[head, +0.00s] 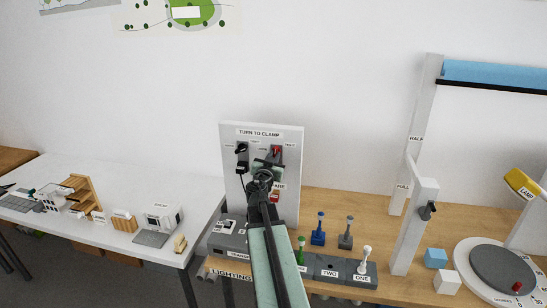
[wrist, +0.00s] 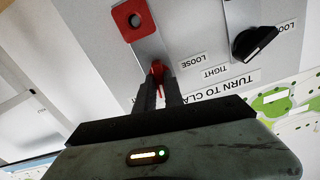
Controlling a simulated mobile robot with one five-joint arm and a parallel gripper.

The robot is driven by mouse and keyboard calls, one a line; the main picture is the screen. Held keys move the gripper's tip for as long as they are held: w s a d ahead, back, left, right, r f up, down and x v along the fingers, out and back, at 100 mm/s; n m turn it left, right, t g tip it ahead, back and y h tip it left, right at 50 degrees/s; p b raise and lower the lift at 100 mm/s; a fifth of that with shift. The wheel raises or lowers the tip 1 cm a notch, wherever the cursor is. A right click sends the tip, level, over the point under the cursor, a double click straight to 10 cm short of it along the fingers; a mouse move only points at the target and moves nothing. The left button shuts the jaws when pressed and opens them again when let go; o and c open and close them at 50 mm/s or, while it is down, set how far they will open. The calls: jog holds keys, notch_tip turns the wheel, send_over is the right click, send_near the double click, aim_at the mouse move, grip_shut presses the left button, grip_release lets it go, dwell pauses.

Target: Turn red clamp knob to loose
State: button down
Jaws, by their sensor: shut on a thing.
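The red clamp knob (head: 277,149) is at the upper right of the upright white panel (head: 232,190) headed "TURN TO CLAMP". In the wrist view the red knob (wrist: 158,66) shows between my fingertips, mostly covered by them. My gripper (wrist: 159,78) is shut on it; in the head view my gripper (head: 274,158) reaches up to the panel from below. Labels "LOOSE" (wrist: 190,60) and "TIGHT" (wrist: 215,72) appear upside down beside the knob in the wrist view. Which label the knob points to, I cannot tell.
A black knob (head: 241,149) is left of the red one on the panel. A red square piece with a hole (wrist: 133,19) is near my gripper in the wrist view. Blue and grey pegs (head: 318,229) and a grey switch box (head: 345,272) stand at the panel's lower right.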

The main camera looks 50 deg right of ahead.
jog(key=n, duration=0.5)
jog(key=shift+n, duration=0.3)
jog(key=n, duration=0.6)
jog(key=shift+a, duration=0.1)
jog(key=n, duration=0.4)
jog(key=shift+n, duration=2.2)
jog(key=c, duration=1.4)
grip_release()
jog(key=shift+w, duration=0.1)
jog(key=shift+c, duration=0.2)
